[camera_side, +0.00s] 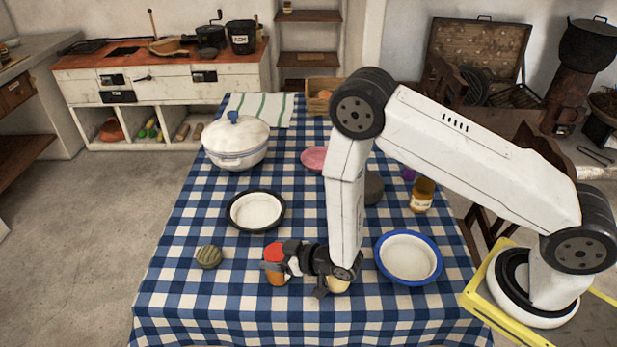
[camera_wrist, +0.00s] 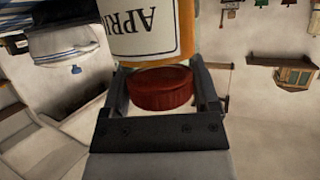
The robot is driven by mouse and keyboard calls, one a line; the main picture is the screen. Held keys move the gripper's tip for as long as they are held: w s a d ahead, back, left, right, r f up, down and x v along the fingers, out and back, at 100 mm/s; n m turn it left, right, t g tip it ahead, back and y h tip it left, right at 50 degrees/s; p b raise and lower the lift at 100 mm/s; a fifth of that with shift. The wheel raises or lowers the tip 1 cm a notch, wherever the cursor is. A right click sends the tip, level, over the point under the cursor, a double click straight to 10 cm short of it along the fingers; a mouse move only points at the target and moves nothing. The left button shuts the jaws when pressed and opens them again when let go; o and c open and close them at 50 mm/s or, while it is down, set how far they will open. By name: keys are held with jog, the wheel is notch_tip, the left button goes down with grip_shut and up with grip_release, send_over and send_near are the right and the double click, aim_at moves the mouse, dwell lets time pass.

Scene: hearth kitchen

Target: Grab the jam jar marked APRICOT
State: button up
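The jam jar with orange contents, a red lid and a white label (camera_side: 277,279) is at the near part of the table, left of my arm. In the wrist view its label (camera_wrist: 140,30) appears upside down and reads "APRI", the rest turned out of sight. My gripper (camera_side: 276,266) reaches it from the right. In the wrist view my gripper (camera_wrist: 162,88) has a finger close against each side of the red lid (camera_wrist: 160,88), with no clear gap. I cannot tell whether the jar's base touches the cloth.
A yellowish jar (camera_side: 338,286) stands just right of my gripper, partly hidden. A blue-rimmed plate (camera_side: 438,262), a black-rimmed bowl (camera_side: 232,214), a striped round object (camera_side: 209,257) and another labelled jar (camera_side: 422,195) stand around. The near-left cloth is clear.

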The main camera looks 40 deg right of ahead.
grip_shut()
jog(key=shift+r, duration=0.25)
jog(key=shift+r, duration=4.8)
